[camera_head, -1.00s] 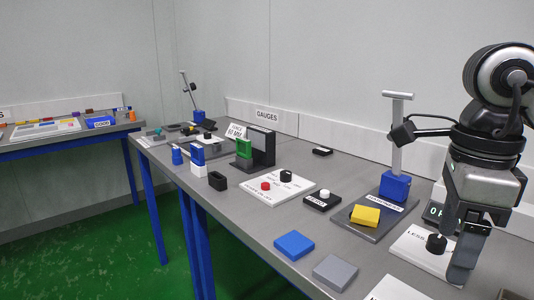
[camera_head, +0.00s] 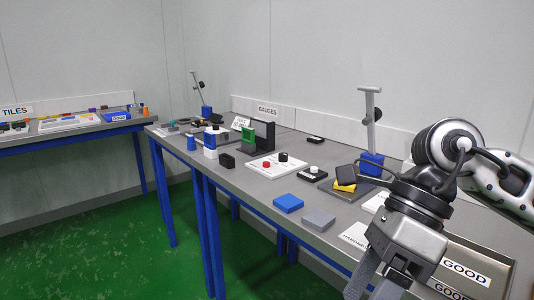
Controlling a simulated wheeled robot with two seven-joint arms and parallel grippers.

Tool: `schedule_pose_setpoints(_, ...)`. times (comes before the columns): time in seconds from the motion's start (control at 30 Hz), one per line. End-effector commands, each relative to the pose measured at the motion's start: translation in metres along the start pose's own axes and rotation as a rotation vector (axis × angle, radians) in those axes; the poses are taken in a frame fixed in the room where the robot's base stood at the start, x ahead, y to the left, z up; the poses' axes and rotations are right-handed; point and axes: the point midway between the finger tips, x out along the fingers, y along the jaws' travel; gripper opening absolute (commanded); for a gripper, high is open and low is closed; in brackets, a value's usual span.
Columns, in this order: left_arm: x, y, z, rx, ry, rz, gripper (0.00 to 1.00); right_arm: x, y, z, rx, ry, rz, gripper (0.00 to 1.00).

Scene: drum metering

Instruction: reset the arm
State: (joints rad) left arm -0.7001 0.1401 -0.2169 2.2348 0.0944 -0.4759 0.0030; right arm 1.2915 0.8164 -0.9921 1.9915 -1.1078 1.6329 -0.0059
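My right arm comes in from the right edge, and its gripper (camera_head: 375,284) hangs at the lower right, pointing down and to the left over the table's front edge. Its fingers run to the bottom edge of the picture, so the tips are cut off and I cannot tell how far apart they are. Nothing held shows between the visible parts of the fingers. My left gripper is not in view.
The grey table (camera_head: 255,190) carries a stand with a blue base (camera_head: 371,161), a blue block (camera_head: 288,203), a grey block (camera_head: 318,219) and a white panel with knobs (camera_head: 262,168). Trays labelled GOOD (camera_head: 478,254) lie beside my arm. Green floor (camera_head: 120,240) is free at left.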

Motion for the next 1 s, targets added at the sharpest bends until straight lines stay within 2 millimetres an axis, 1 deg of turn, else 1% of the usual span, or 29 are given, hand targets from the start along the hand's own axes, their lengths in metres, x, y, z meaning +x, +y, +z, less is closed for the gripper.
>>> schedule_pose_setpoints(0.03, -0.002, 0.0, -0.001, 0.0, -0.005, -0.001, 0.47, 0.012, 0.011, 0.011, -0.001, -0.059, 0.09, 0.76)
schedule_pose_setpoints(0.1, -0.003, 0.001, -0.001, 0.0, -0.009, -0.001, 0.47, 0.025, 0.029, 0.029, 0.01, -0.161, 0.222, 0.76)
schedule_pose_setpoints(0.17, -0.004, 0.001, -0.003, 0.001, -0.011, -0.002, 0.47, 0.033, 0.046, 0.047, 0.036, -0.27, 0.36, 0.76)
schedule_pose_setpoints(0.2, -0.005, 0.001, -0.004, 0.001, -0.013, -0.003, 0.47, 0.035, 0.058, 0.061, 0.066, -0.356, 0.463, 0.76)
schedule_pose_setpoints(0.27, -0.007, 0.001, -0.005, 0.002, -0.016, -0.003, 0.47, 0.032, 0.073, 0.081, 0.136, -0.498, 0.63, 0.76)
schedule_pose_setpoints(0.3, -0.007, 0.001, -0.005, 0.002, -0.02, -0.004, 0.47, 0.027, 0.08, 0.093, 0.196, -0.597, 0.738, 0.76)
schedule_pose_setpoints(0.37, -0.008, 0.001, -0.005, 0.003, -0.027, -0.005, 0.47, 0.015, 0.082, 0.109, 0.306, -0.745, 0.893, 0.76)
schedule_pose_setpoints(0.4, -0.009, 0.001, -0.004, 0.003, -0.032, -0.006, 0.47, 0.007, 0.078, 0.116, 0.394, -0.841, 0.993, 0.76)
schedule_pose_setpoints(0.47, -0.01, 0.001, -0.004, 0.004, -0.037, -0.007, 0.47, -0.005, 0.064, 0.123, 0.545, -0.984, 1.13, 0.76)
schedule_pose_setpoints(0.5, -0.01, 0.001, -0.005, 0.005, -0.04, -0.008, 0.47, -0.011, 0.051, 0.125, 0.658, -1.076, 1.216, 0.76)
schedule_pose_setpoints(0.57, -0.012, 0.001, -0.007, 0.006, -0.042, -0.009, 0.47, -0.016, 0.024, 0.12, 0.847, -1.209, 1.331, 0.76)
schedule_pose_setpoints(0.6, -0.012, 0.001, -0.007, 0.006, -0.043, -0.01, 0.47, -0.015, 0.004, 0.113, 0.987, -1.294, 1.399, 0.76)
schedule_pose_setpoints(0.63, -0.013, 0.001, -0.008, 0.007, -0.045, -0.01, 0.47, -0.012, -0.012, 0.106, 1.097, -1.354, 1.445, 0.76)
schedule_pose_setpoints(0.67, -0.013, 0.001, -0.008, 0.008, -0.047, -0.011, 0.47, -0.006, -0.028, 0.097, 1.213, -1.41, 1.486, 0.76)
schedule_pose_setpoints(0.7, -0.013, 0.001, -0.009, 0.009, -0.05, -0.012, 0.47, 0.005, -0.049, 0.081, 1.376, -1.481, 1.532, 0.76)
schedule_pose_setpoints(0.73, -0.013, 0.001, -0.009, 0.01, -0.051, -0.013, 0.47, 0.016, -0.063, 0.067, 1.504, -1.529, 1.561, 0.76)
schedule_pose_setpoints(0.77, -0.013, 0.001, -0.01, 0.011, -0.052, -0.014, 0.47, 0.029, -0.076, 0.052, 1.634, -1.573, 1.584, 0.76)
schedule_pose_setpoints(0.8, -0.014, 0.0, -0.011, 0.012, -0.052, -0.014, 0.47, 0.047, -0.09, 0.031, 1.799, -1.62, 1.602, 0.76)
schedule_pose_setpoints(0.87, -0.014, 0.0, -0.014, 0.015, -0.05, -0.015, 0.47, 0.078, -0.104, -0.001, 2.041, -1.671, 1.613, 0.76)
schedule_pose_setpoints(0.9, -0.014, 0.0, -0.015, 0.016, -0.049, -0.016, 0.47, 0.098, -0.108, -0.021, -2.108, 1.628, -1.547, 0.76)
schedule_pose_setpoints(1.0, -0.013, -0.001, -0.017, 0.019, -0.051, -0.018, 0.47, 0.144, -0.107, -0.067, -2.092, 1.422, -1.308, 0.76)
